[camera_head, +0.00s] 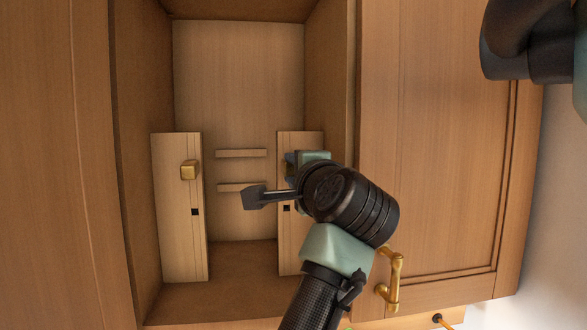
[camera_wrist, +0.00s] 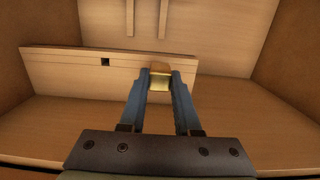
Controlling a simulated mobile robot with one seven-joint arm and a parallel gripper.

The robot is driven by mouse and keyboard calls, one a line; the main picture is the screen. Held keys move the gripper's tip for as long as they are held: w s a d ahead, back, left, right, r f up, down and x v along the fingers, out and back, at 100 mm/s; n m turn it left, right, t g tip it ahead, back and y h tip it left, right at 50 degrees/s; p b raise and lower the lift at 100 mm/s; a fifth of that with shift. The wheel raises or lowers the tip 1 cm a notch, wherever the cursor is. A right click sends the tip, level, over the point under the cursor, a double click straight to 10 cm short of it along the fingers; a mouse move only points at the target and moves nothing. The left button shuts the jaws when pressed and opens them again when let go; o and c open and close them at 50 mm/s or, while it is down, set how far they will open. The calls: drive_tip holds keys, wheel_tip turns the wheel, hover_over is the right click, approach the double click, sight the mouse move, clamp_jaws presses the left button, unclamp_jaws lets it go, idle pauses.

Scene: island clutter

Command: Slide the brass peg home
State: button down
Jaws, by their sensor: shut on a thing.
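My gripper (camera_wrist: 160,77) is shut on a brass peg (camera_wrist: 159,84), with one finger on each side of it. The peg stands against a pale wooden board (camera_wrist: 220,66) that has a small dark square hole (camera_wrist: 105,61) to the left of the peg. In the head view my gripper (camera_head: 289,165) is at the right-hand board (camera_head: 298,245), and my wrist hides most of the held peg. A second brass peg (camera_head: 189,170) sits on the left-hand board (camera_head: 180,245), above a similar dark square hole (camera_head: 195,212).
The boards stand inside an open wooden cabinet with side walls (camera_head: 138,130) close by. Two thin wooden strips (camera_head: 241,153) lie between the boards. A closed door (camera_head: 435,130) with a brass handle (camera_head: 394,280) is at the right. The cabinet's upper middle is clear.

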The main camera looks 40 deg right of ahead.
drive_tip(key=shift+p+x, duration=0.45)
drive_tip(key=shift+x, duration=0.45)
drive_tip(key=c, duration=0.5)
unclamp_jaws()
drive_tip(key=shift+d, duration=0.1)
drive_tip(key=shift+c, duration=0.2)
drive_tip(key=shift+s, duration=0.1)
drive_tip(key=b+v, duration=0.3)
drive_tip(key=v, duration=1)
